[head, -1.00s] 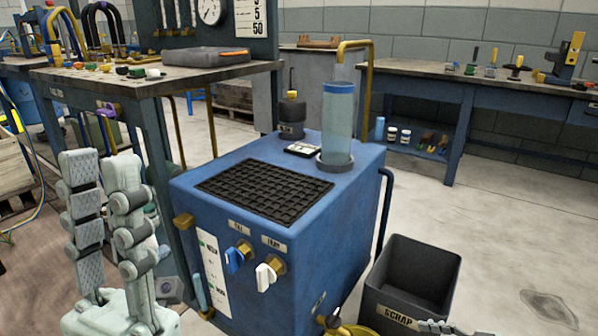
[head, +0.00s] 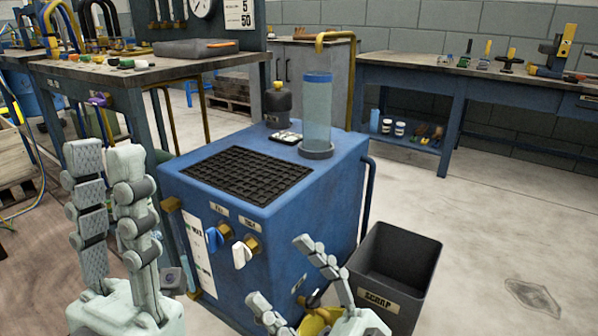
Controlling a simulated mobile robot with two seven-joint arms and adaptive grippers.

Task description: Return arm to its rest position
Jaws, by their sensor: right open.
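My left gripper (head: 104,158) stands upright at the left, in front of the dark blue bench. Its two fingers point up with a gap between them, and it holds nothing that I can see. My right gripper (head: 279,269) is at the bottom centre, in front of the blue cabinet and left of the scrap bin. Its fingers are spread wide and point up and left, with nothing between them. Most of both arms is out of view.
The blue cabinet (head: 297,212) bears a black grid (head: 247,176), a clear cylinder (head: 317,115) and a dark bottle (head: 277,105). The scrap bin (head: 398,255) stands right of it. A yellow object (head: 318,318) is partly hidden behind my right gripper. Open floor lies at the right.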

